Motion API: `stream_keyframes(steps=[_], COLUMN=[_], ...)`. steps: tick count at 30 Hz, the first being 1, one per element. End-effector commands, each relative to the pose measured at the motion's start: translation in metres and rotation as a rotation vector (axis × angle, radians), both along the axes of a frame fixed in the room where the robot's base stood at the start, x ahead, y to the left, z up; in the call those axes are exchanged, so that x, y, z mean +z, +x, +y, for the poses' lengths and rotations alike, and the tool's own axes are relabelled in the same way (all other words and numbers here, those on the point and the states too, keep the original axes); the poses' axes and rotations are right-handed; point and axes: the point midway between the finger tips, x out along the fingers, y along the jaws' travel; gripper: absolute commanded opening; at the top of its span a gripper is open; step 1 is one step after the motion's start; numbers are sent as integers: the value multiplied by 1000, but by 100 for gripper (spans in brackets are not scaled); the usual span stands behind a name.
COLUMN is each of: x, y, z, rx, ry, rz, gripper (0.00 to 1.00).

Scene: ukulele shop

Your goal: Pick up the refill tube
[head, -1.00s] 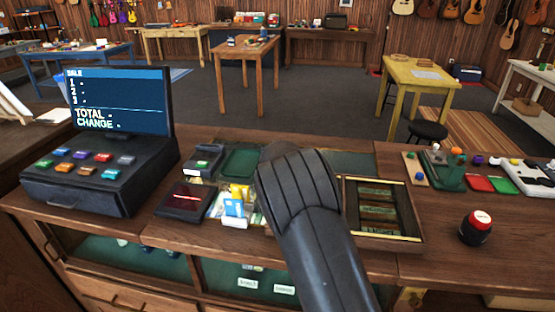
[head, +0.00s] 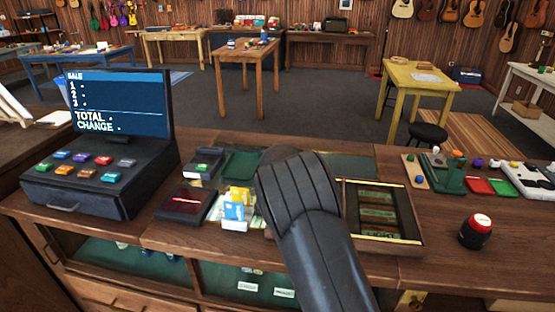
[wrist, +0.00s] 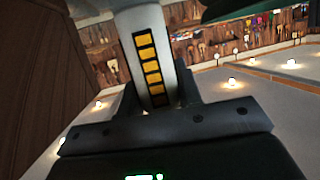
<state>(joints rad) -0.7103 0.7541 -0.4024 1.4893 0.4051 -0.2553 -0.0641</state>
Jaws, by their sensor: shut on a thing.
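The refill tube (wrist: 145,30) appears as a pale grey-white tube with a black strip of yellow squares along its side. In the wrist view it stands up between the two dark fingers of my gripper (wrist: 155,95), which is shut on it. The tube's top runs out of the upper edge of that view and its lower end is hidden behind the gripper body. In the head view my dark arm hides the gripper and the tube.
My arm is above the wooden counter (head: 340,270). A till (head: 95,160) stands left and a card holder (head: 236,222) just left of the arm. An open money tray (head: 415,235) lies right of it, then a red-topped black button (head: 476,231).

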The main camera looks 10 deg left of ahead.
Motion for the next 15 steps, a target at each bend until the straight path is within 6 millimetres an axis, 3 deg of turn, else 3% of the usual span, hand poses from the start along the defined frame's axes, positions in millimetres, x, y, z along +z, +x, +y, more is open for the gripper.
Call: stream_keyframes(steps=[7, 13, 15], x=[13, 45, 51], y=[0, 0, -1], z=[1, 1, -17], rx=[1, 1, -5], ry=[1, 3, 3], rz=[-2, -2, -1], gripper=[9, 9, 9])
